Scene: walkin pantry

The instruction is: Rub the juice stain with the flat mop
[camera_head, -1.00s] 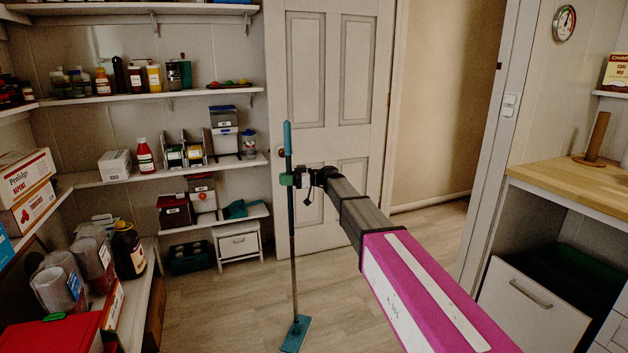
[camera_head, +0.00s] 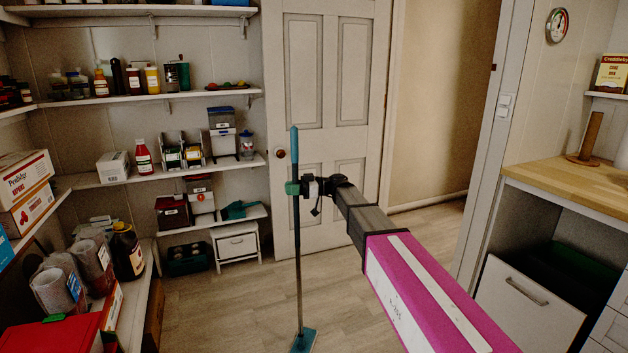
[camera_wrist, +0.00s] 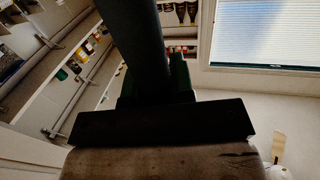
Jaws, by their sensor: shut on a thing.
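The flat mop (camera_head: 298,250) stands nearly upright in front of the white door, with a teal grip at its top and a flat teal head (camera_head: 303,341) low on the floor at the bottom of the head view. My gripper (camera_head: 293,188) is shut on the mop's handle just below the teal grip. In the wrist view the dark mop handle (camera_wrist: 146,45) runs up from between the dark jaws. No juice stain can be made out on the visible floor. Whether the head presses on the floor cannot be told.
Shelves (camera_head: 172,172) with jars, boxes and bottles line the left and back walls. A small white step stool (camera_head: 237,243) stands under them. A white door (camera_head: 335,70) is behind the mop. A wooden counter (camera_head: 570,183) is at right. The wooden floor (camera_head: 215,310) around the mop is clear.

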